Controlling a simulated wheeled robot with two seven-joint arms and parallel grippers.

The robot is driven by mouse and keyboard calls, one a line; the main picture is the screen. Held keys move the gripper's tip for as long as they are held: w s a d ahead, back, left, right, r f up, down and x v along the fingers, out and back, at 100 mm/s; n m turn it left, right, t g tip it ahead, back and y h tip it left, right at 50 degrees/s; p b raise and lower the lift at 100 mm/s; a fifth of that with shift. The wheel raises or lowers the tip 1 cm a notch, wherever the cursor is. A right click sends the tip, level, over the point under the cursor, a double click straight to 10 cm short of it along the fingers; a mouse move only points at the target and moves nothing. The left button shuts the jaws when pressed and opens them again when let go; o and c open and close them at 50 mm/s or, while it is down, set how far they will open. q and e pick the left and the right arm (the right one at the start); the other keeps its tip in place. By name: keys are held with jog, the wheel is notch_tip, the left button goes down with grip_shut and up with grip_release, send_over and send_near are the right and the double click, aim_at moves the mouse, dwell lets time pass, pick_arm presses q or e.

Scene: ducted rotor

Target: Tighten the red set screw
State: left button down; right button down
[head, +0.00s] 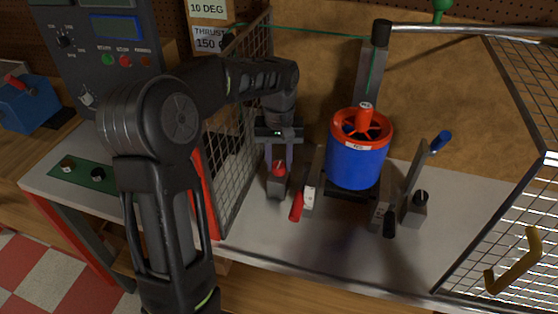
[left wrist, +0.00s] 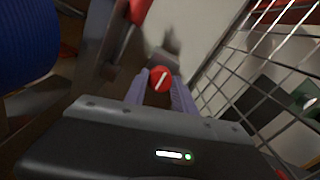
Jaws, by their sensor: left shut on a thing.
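The red set screw (head: 279,168) is a red knob with a pale line on top of a small grey block (head: 276,187), left of the blue ducted rotor (head: 354,165). My left gripper (head: 279,162) comes down on it from above, its purple fingers on either side of the knob. In the left wrist view the red set screw (left wrist: 160,79) sits between the fingertips of the left gripper (left wrist: 162,88), its pale line slanted. The left gripper is shut on the knob. My right gripper is in neither view.
A red-handled lever (head: 297,206) stands just right of the block. A blue-handled lever (head: 440,141) and a black knob (head: 420,196) are right of the rotor. A mesh guard panel (head: 232,150) stands close on the left. The bench front right of centre (head: 340,245) is clear.

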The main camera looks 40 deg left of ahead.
aim_at(279, 165)
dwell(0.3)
pick_arm(q)
jog(key=c, duration=1)
grip_release()
jog(key=shift+c, duration=0.2)
notch_tip(279, 165, up, 8)
jog(key=shift+f+b, duration=0.1)
jog(key=shift+b, duration=0.3)
